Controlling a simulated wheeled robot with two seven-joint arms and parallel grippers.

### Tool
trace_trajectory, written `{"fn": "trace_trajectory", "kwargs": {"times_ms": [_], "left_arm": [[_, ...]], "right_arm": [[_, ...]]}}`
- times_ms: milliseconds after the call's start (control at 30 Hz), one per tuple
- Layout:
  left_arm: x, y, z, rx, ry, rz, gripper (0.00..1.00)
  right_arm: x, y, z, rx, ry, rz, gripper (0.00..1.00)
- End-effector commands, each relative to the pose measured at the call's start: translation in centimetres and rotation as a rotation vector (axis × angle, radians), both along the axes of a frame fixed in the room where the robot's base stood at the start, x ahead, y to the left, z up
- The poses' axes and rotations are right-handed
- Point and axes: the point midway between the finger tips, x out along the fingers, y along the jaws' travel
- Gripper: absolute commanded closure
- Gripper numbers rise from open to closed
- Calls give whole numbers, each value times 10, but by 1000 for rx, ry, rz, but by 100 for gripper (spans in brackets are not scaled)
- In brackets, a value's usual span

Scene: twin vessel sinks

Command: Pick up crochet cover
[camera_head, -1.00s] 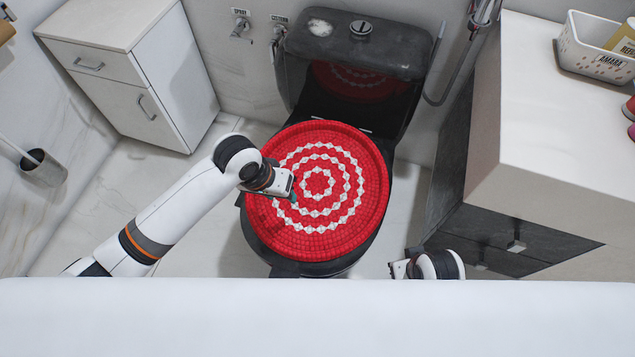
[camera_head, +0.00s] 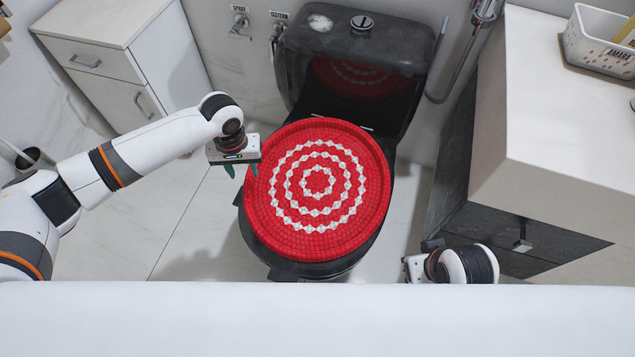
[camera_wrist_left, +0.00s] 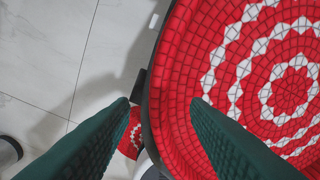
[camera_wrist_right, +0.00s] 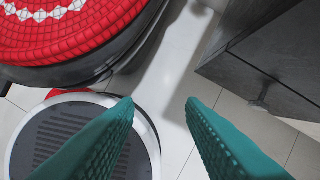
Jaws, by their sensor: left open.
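The red crochet cover (camera_head: 318,240), round with white zigzag rings, lies flat on the black toilet (camera_head: 345,264). It also shows in the left wrist view (camera_wrist_left: 185,60), and its edge shows at the top left of the right wrist view (camera_wrist_right: 90,38). My left gripper (camera_head: 241,171) is open and empty at the cover's left edge, above it. In the left wrist view its green fingers (camera_wrist_left: 160,101) lie on both sides of the cover's rim, one over the cover and one over the floor side. My right gripper (camera_head: 405,268) is open and empty, low and right of the toilet.
The black cistern (camera_head: 400,50) stands behind the cover. A white cabinet (camera_head: 110,55) is at the back left. A dark vanity with a light top (camera_head: 560,120) is close on the right and holds a white basket (camera_head: 600,50). Floor left of the toilet (camera_head: 185,225) is clear.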

Motion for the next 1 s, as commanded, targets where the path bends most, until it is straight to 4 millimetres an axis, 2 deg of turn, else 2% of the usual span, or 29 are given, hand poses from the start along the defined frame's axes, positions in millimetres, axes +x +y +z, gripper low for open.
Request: {"fn": "trace_trajectory", "kwargs": {"times_ms": [167, 300, 367, 500, 733, 767, 1000], "left_arm": [[0, -1, -7, -1, 0, -1, 57], [-1, -1, -22, 0, 1, -2, 57], [-1, -2, -35, 0, 1, -2, 57], [-1, -2, -53, 0, 1, -2, 57], [-1, -2, -54, -1, 0, -2, 57], [-1, -2, -54, -1, 0, -2, 59], [-1, -2, -53, 0, 0, -2, 98]], "right_arm": [[-3, -1, 8, 0, -5, 0, 64], [-9, -2, 23, 0, -15, -1, 64], [-9, -2, 12, 0, -10, -1, 64], [-8, -2, 6, 0, -11, -1, 64], [-8, -1, 7, 0, -11, -1, 64], [-8, -1, 7, 0, -11, -1, 64], [-8, -2, 7, 0, -10, -1, 64]]}}
